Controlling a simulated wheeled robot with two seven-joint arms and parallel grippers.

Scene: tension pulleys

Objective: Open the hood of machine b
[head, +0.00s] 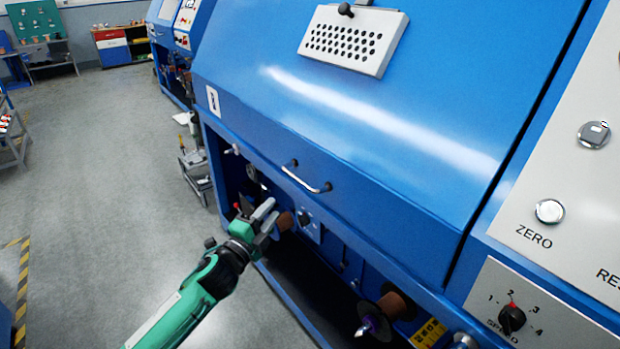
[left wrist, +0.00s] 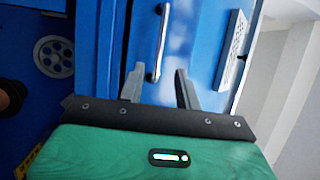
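The blue hood (head: 350,110) of the machine fills the middle of the head view and looks shut. A silver bar handle (head: 306,179) sits on its lower front edge. In the left wrist view the handle (left wrist: 160,45) stands upright in the picture, in line with the gap between my fingers. My left gripper (head: 265,215) is below and left of the handle, apart from it in the head view. Its two fingers (left wrist: 157,85) are spread with nothing seen between them. My right gripper is not in view.
Below the hood is an open bay with spools (head: 393,305) and pulleys. A control panel with a speed knob (head: 512,318) is at the right. A perforated plate (head: 353,40) is on the hood. Grey floor (head: 100,180) lies free at the left.

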